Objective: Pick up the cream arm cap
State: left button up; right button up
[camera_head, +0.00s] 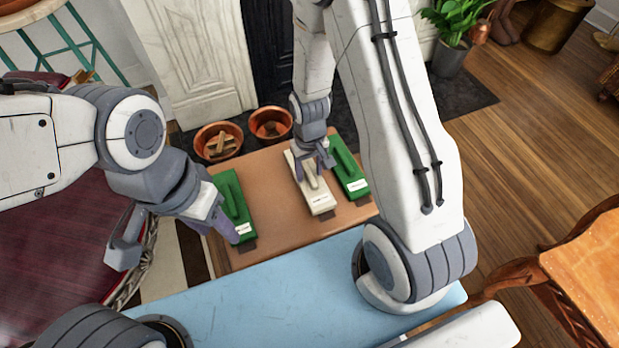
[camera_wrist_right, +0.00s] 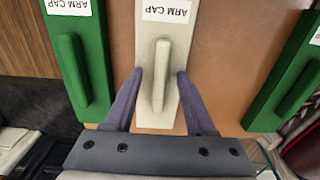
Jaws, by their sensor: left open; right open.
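The cream arm cap (camera_head: 318,204) is a flat block with a raised handle and a white label, lying on the brown table between two green ones. In the right wrist view the cream arm cap (camera_wrist_right: 152,117) is labelled "ARM CAP". My right gripper (camera_head: 313,163) is over its far part. Its open fingers (camera_wrist_right: 160,76) lie on either side of the cream handle, with a gap showing at each side. My left gripper (camera_head: 177,238) is open and empty at the table's left, one finger near the left green cap.
Green caps lie left (camera_head: 229,190) and right (camera_head: 352,183) of the cream one, the right one close by. Two copper bowls (camera_head: 205,155) stand behind the table (camera_head: 275,240). A blue surface (camera_head: 260,312) is in front. A dark red chair (camera_head: 60,240) is at left.

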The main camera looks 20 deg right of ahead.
grip_shut()
notch_tip(320, 180, up, 5)
jog(key=p, duration=0.2)
jog(key=shift+p, duration=0.4)
jog(key=s+d+r+p, duration=0.3)
jog(key=s+d+r, duration=0.3)
jog(key=s+d, duration=0.2)
notch_tip(320, 180, up, 25)
jog(key=p, duration=2.9)
send_over(309, 172)
jog(key=d, duration=0.1)
jog(key=shift+w+d+r, duration=0.1)
jog(key=shift+w+d, duration=0.05)
jog(key=shift+w, duration=0.1)
